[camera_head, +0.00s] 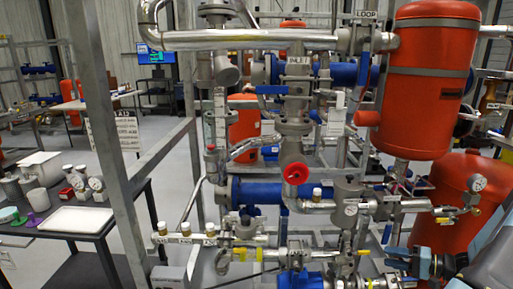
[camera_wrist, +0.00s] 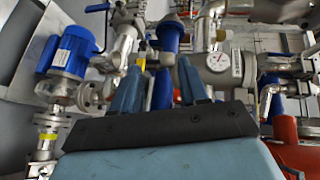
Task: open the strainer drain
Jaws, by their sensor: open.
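No label in view clearly marks the strainer drain, so I cannot tell for sure which fitting it is. In the head view a small yellow handle (camera_head: 361,252) sits low on the pipework, below a grey metal body (camera_head: 349,192). My gripper (camera_wrist: 158,80) is open, with two blue fingers spread and nothing seen held. In the wrist view a small yellow part (camera_wrist: 141,63) shows between the fingers, beyond them; contact cannot be told. My arm comes in at the lower right of the head view.
A dial gauge (camera_wrist: 237,66) and a blue motor (camera_wrist: 69,51) are close in the wrist view. Red tank (camera_head: 430,80), red handwheel (camera_head: 296,172) and dense pipes crowd the head view. A bench (camera_head: 75,235) stands left; the floor beyond it is open.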

